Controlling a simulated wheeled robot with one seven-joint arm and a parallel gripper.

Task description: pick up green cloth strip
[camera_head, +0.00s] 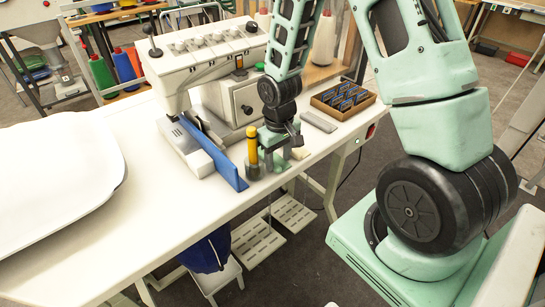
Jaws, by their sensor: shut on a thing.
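My gripper (277,158) points down at the front edge of the white table, just right of the blue guide on the sewing machine. It is shut on a small green piece, which I take for the green cloth strip (275,165). The fingers hide most of the strip, and it is small in this view. I cannot tell whether it still touches the table.
A white sewing machine (210,55) stands behind my gripper. A yellow-topped tool in a holder (253,150) stands close on its left. A grey flat block (319,122) and a brown box of blue-edged packets (343,99) lie to the right. The table's left front (150,215) is clear.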

